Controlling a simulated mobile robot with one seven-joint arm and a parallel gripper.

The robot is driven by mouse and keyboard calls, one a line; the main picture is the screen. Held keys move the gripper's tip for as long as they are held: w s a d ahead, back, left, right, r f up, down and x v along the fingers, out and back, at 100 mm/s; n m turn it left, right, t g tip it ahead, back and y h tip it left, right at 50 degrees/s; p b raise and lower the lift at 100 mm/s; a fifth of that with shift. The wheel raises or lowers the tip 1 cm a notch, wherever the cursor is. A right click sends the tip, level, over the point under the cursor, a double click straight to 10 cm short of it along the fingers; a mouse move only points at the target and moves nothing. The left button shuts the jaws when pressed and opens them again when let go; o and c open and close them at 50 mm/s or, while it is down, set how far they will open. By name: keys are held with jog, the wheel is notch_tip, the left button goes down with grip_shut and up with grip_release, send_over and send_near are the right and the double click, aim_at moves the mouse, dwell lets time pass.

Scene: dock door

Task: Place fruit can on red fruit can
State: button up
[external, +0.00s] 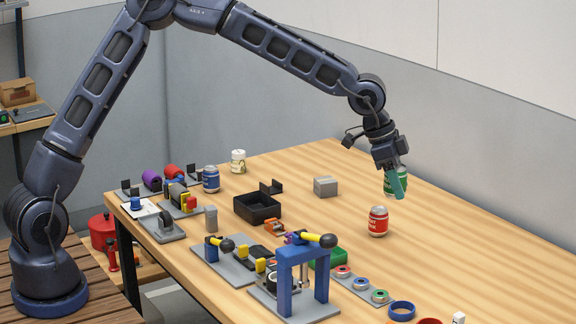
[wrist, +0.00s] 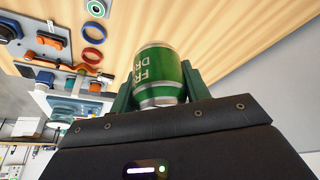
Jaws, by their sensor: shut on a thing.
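A green can (external: 390,186) with white lettering is held in my gripper (external: 397,181), with the teal fingers on its sides. In the wrist view the green can (wrist: 159,72) sits between the two green fingers of my gripper (wrist: 158,85). A red can (external: 378,222) with a pale label stands upright on the table, below and slightly left of the green can in the external view. The two cans look apart. How high the green can is above the table is hard to tell. The red can is not visible in the wrist view.
The wooden table (external: 470,235) is clear to the right of the cans. A grey block (external: 325,187) and a black tray (external: 257,208) lie to the left. A blue stand with a yellow handle (external: 303,275) and several coloured rings are nearer the front. A blue can (external: 211,179) stands further left.

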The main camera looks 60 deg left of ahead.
jog(key=w+a+r+n, duration=0.2)
jog(key=w+a, duration=0.4)
jog(key=a, duration=0.1)
notch_tip(320, 180, up, 5)
jog(key=n+t+y, duration=0.1)
jog(key=n+y, duration=0.1)
jog(key=n, duration=0.1)
send_over(382, 209)
notch_tip(382, 209, down, 20)
jog(key=shift+r, duration=0.25)
jog(key=shift+f, duration=0.1)
jog(key=o, duration=1.1)
jog(key=shift+c, duration=0.2)
